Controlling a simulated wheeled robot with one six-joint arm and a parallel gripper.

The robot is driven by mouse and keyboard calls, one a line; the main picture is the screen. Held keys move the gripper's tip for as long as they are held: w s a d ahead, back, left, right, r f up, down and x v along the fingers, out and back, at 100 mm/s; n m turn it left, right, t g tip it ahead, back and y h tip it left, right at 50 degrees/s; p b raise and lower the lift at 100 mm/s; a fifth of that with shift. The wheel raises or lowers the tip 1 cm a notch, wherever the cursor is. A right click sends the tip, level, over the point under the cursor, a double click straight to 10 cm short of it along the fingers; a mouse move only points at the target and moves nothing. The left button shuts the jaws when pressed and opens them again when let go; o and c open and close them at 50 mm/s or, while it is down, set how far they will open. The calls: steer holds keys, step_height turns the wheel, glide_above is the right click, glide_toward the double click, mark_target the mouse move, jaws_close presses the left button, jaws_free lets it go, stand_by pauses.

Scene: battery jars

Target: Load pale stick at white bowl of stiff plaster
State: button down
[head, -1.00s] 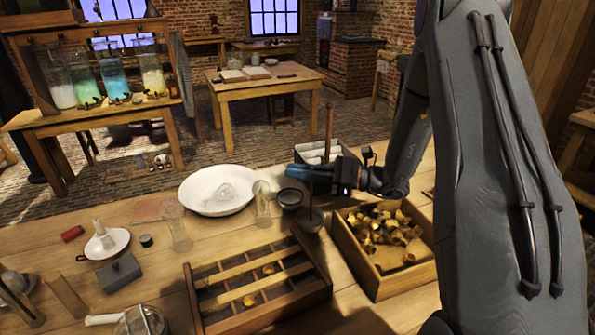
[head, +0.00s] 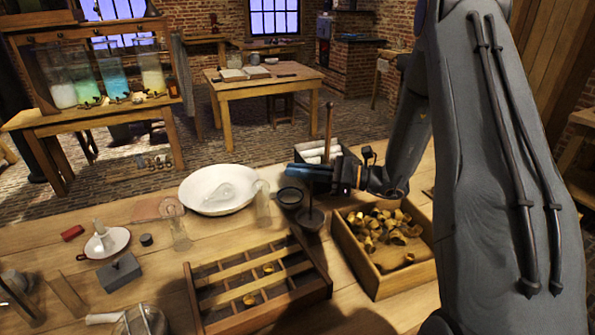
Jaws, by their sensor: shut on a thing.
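The white bowl (head: 197,203) stands on the bench left of my gripper. A clear, glassy bulb-like shape shows over its pale inside, and I cannot make out the plaster's surface. My gripper (head: 300,173) has blue fingers pointing left, above the bench and right of the bowl. It is shut on a thin upright stick (head: 329,130), which looks brown here and rises above the fingers. The grip itself is partly hidden. A thin dark rod continues below the fingers to a dark round piece (head: 310,220); I cannot tell whether it belongs to the stick.
A dark cup (head: 289,197) and a clear glass vessel (head: 263,207) stand between bowl and gripper. A wooden box (head: 374,283) of brass-coloured pieces is at right front. A divided wooden tray (head: 262,318) lies in front. A box of white rolls (head: 322,150) sits behind the gripper.

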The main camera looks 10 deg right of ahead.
step_height(320, 180, up, 7)
steer(key=p, duration=0.4)
stand_by(0.6)
steer(key=shift+a+f, duration=0.1)
stand_by(0.3)
